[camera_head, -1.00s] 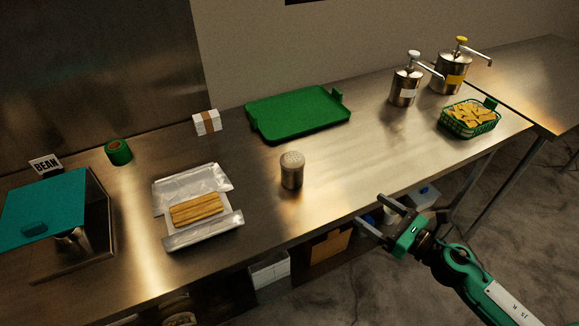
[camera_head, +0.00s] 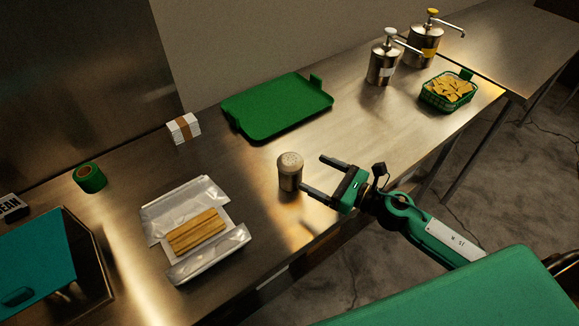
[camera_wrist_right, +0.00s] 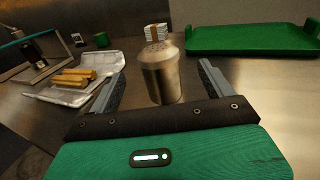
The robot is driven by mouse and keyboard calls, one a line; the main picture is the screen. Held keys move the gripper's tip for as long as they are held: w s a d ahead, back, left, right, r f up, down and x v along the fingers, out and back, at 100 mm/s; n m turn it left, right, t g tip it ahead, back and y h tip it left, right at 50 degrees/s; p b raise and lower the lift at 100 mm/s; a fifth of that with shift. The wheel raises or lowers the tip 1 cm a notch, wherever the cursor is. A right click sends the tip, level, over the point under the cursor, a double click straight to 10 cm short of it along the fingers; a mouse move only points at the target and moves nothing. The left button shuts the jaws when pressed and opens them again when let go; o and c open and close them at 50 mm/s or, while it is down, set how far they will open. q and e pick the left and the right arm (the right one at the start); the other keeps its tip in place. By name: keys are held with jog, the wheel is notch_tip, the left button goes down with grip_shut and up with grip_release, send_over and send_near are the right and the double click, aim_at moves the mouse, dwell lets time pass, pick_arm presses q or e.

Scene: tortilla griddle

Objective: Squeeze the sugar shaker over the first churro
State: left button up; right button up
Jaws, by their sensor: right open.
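The metal sugar shaker (camera_head: 290,172) with a pale perforated top stands upright on the steel counter. My right gripper (camera_head: 312,176) is open, just right of the shaker, with its fingers pointing toward it. In the right wrist view the shaker (camera_wrist_right: 160,75) stands ahead between the two open fingers (camera_wrist_right: 158,88), which are not closed on it. The churros (camera_head: 197,233) lie side by side on a foil-lined open wrapper (camera_head: 207,265) left of the shaker. They also show in the right wrist view (camera_wrist_right: 75,77). My left gripper is not in view.
A green tray (camera_head: 277,127) lies behind the shaker. Two pump dispensers (camera_head: 383,68) and a green basket of chips (camera_head: 448,89) stand at the right. A napkin stack (camera_head: 184,130), a green tape roll (camera_head: 90,178) and a teal-lidded bin (camera_head: 38,265) are at the left.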

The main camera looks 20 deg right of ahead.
aim_at(299, 162)
jog(key=p+x, duration=0.1)
jog(key=x, duration=0.3)
jog(key=shift+r, duration=0.1)
jog(key=shift+w+a+p, duration=0.7)
jog(key=shift+a+p, duration=0.05)
jog(key=p+x, duration=0.2)
jog(key=x, duration=0.1)
jog(key=shift+w+a, duration=0.1)
jog(key=shift+a, duration=0.1)
jog(key=shift+w+a, duration=0.35)
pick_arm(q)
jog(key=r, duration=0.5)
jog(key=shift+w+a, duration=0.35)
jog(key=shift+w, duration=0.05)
pick_arm(e)
jog(key=c, duration=1.2)
